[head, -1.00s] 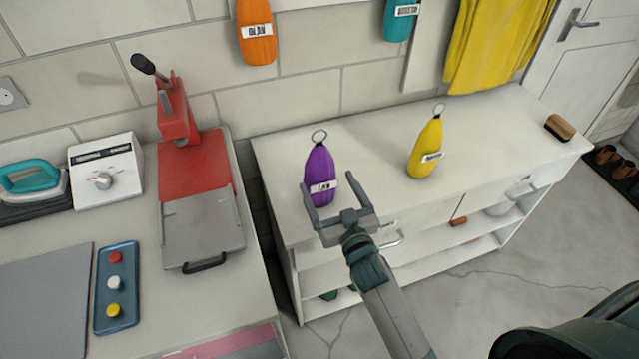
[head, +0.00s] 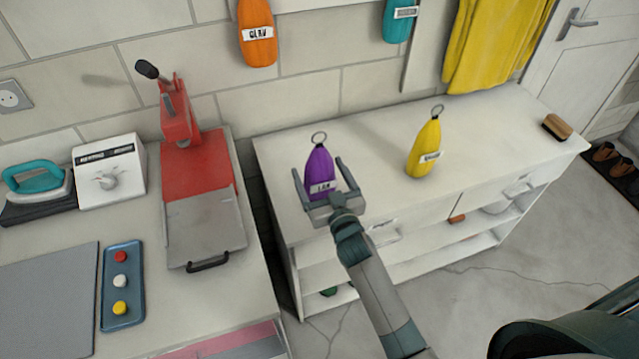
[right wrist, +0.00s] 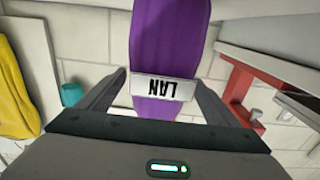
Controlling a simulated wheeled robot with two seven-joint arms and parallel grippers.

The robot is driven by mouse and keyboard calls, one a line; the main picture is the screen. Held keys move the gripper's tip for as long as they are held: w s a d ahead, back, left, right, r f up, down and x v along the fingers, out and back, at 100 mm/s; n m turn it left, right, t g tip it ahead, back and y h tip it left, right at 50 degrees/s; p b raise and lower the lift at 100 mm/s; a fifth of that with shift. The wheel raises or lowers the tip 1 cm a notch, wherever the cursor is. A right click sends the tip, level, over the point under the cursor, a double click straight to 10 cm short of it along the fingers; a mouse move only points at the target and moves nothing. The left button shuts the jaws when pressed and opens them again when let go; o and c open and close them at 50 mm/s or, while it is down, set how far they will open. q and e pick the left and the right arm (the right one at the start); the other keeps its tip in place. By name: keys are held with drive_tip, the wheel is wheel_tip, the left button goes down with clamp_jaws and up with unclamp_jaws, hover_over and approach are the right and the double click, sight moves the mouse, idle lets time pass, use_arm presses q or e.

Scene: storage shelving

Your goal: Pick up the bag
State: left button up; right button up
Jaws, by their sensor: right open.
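A purple bag (head: 319,164) with a metal ring on top and a white label stands upright on the white cabinet (head: 380,151). My right gripper (head: 318,167) is open, with one finger on each side of the purple bag. In the right wrist view the purple bag (right wrist: 168,40) fills the middle, its label upside down between the two open fingers (right wrist: 160,78). Small gaps seem to show beside the bag, and I cannot tell whether a finger touches it. A similar yellow bag (head: 424,150) stands to its right. My left gripper is not in view.
Orange (head: 256,35) and teal (head: 397,20) bags hang on the wall behind. A brush (head: 557,127) lies at the cabinet's right end. The cabinet top between the bags is clear.

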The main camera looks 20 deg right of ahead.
sight(326, 166)
idle(0.4)
drive_tip(key=c, duration=1.9)
drive_tip(key=shift+r, duration=0.2)
drive_tip(key=shift+c, duration=0.2)
drive_tip(key=shift+r, duration=0.55)
drive_tip(key=r, duration=0.1)
drive_tip(key=d+r+b, duration=0.1)
drive_tip(key=r, duration=0.1)
drive_tip(key=shift+s, duration=0.2)
drive_tip(key=s+d+r+b, duration=0.2)
drive_tip(key=s+d+r, duration=0.3)
drive_tip(key=d, duration=0.4)
drive_tip(key=shift+d+r, duration=0.2)
drive_tip(key=shift+r, duration=0.65)
